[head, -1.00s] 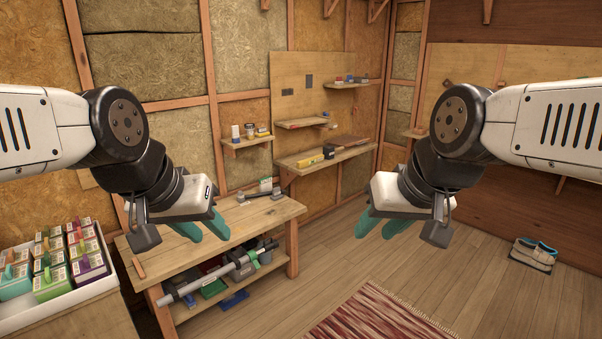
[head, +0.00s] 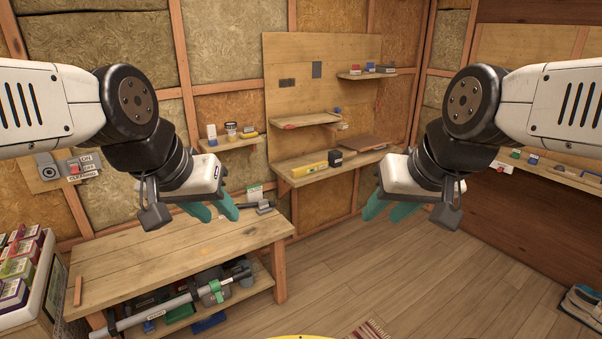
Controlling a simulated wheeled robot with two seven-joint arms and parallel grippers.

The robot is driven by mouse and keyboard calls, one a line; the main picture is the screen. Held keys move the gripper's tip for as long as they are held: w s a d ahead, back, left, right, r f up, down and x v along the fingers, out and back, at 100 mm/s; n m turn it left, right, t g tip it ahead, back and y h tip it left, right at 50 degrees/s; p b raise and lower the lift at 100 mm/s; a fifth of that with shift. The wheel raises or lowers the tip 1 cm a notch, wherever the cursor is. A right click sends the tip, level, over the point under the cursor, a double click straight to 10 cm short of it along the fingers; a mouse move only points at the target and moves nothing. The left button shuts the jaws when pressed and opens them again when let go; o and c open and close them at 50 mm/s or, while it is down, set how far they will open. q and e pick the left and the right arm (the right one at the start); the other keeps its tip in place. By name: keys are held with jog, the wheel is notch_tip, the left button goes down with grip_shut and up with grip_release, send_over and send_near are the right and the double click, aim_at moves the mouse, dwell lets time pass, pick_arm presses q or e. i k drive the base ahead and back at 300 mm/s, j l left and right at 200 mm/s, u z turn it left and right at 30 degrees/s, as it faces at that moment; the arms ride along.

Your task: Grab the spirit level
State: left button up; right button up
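A yellow spirit level (head: 309,169) lies at the left part of the lower wall shelf (head: 350,158), near its front edge. A small black-cased item (head: 335,158) stands just right of it. My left gripper (head: 212,210) is empty in front of the workbench, left of the level and nearer to me. Its teal fingers are apart. My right gripper (head: 388,210) is also empty, with fingers apart, right of the level and nearer to me. Neither touches anything.
A wooden workbench (head: 160,255) stands at the left, with tools on its lower shelf. A white box of colourful packages (head: 45,285) is at far left. Small wall shelves (head: 305,121) hang above the level. Open wooden floor (head: 420,270) lies at the centre right.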

aim_at(301, 171)
jog(key=i+l+u, duration=0.1)
jog(key=l, duration=0.25)
jog(key=i+l, duration=0.25)
jog(key=i+l+u, duration=0.45)
jog(key=i+l, duration=0.2)
jog(key=i, duration=0.4)
jog(key=i+l+u, duration=0.5)
jog(key=i+l, duration=0.45)
